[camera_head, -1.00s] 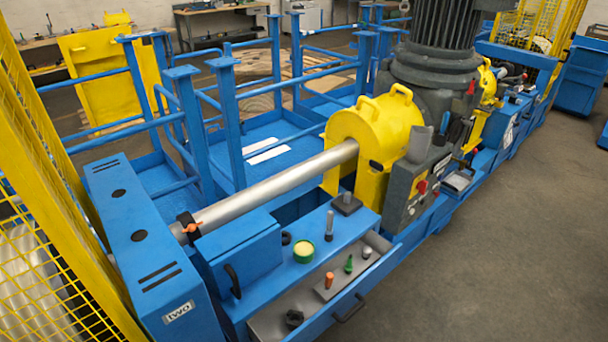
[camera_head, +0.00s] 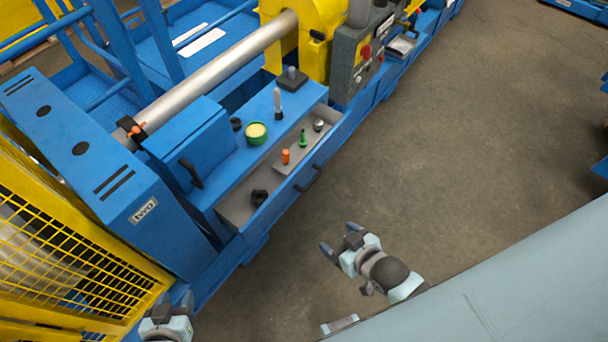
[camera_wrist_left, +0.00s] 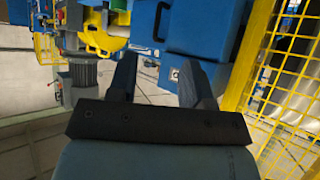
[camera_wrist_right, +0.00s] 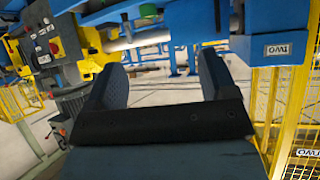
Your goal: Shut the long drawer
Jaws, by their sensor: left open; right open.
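The long drawer (camera_head: 235,208) stands pulled out from the front of the blue bench (camera_head: 222,180) in the head view. Its grey floor shows, and its dark handle (camera_head: 308,181) is on the outer face. An orange piece (camera_head: 286,156), a green piece (camera_head: 303,139), a grey knob (camera_head: 318,125) and a black nut (camera_head: 259,197) are in it. My right gripper (camera_head: 339,240) is open and empty over the floor, in front of the drawer and apart from it. My left gripper (camera_head: 172,305) is open at the bottom left, near the yellow mesh and apart from the drawer.
A yellow mesh guard (camera_head: 70,265) stands at the left, close to my left gripper. A blue box with a handle (camera_head: 190,150) and a green-yellow tin (camera_head: 256,132) sit on the bench top. Bare grey floor (camera_head: 440,150) lies to the right of the bench.

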